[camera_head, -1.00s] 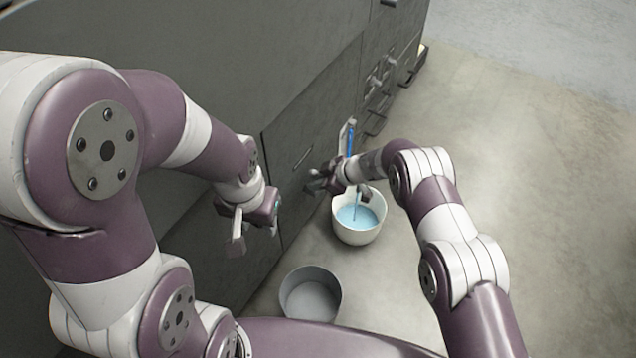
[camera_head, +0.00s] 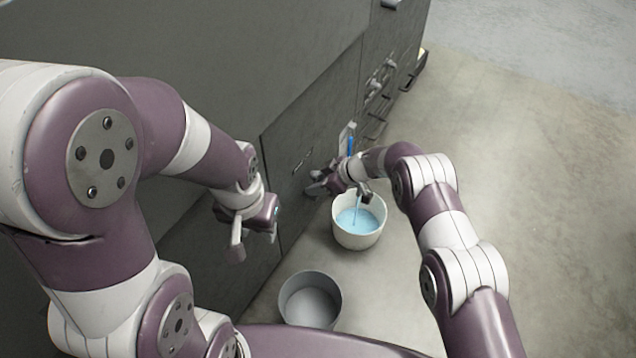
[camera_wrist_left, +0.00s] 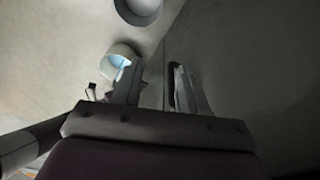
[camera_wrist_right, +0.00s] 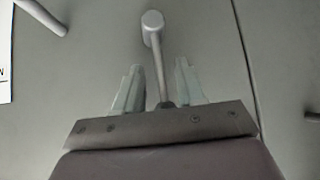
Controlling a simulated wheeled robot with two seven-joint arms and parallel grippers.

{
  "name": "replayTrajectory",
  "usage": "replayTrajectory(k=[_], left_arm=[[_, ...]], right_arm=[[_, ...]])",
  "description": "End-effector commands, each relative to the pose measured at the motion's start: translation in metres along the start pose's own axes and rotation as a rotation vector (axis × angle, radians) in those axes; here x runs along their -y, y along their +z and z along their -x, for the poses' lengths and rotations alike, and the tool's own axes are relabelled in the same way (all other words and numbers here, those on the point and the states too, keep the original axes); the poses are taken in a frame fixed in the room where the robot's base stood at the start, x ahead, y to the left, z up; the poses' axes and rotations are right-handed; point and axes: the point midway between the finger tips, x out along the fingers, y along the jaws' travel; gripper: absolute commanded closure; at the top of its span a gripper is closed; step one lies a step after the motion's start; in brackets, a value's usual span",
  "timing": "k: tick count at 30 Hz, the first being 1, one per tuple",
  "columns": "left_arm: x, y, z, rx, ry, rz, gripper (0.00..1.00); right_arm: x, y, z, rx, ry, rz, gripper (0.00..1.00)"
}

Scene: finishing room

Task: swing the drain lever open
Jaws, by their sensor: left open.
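A grey rod with a rounded end, which looks like the drain lever (camera_wrist_right: 153,22), stands against the panel in the right wrist view. My right gripper (camera_wrist_right: 160,78) is open around it, with the rod between its fingers and a gap on either side. In the head view this gripper (camera_head: 318,188) is at the cabinet front and hides the lever. A thin stream falls beside it into a white bucket (camera_head: 343,236) of light blue liquid. My left gripper (camera_head: 255,238) is open and empty, apart from the dark cabinet front; its fingers (camera_wrist_left: 158,80) show in the left wrist view.
An empty grey bucket (camera_head: 310,281) stands on the floor nearer me. The cabinet front (camera_head: 300,120) runs along the left, with handles (camera_head: 380,75) farther back. A label (camera_wrist_right: 5,50) shows at the right wrist view's left edge. The floor to the right is clear.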

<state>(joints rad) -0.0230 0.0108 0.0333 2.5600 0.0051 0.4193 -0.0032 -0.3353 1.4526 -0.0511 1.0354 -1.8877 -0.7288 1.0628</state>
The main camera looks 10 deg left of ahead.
Motion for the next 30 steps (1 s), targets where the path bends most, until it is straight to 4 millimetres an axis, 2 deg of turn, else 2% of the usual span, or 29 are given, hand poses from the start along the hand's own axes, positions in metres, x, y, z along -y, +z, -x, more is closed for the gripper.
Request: replayTrajectory(k=[4, 7, 15, 21, 30], left_arm=[[0.0, 0.0, 0.001, 0.0, 0.0, 0.0, 0.57], [0.0, -0.001, 0.008, 0.0, 0.0, 0.0, 0.57], [0.0, -0.006, 0.048, 0.0, 0.0, 0.0, 0.57], [0.0, -0.007, 0.061, 0.0, 0.0, 0.0, 0.57], [0.0, -0.007, 0.062, 0.0, 0.0, 0.0, 0.57]], right_arm=[[0.0, 0.001, 0.001, 0.001, 0.0, -0.001, 0.61], [0.0, -0.002, 0.011, 0.002, 0.0, -0.003, 0.61], [-0.001, -0.006, 0.084, 0.001, 0.001, -0.003, 0.61], [0.0, -0.003, 0.119, 0.001, 0.0, -0.001, 0.61], [0.0, 0.0, 0.126, 0.0, -0.002, 0.001, 0.61]])
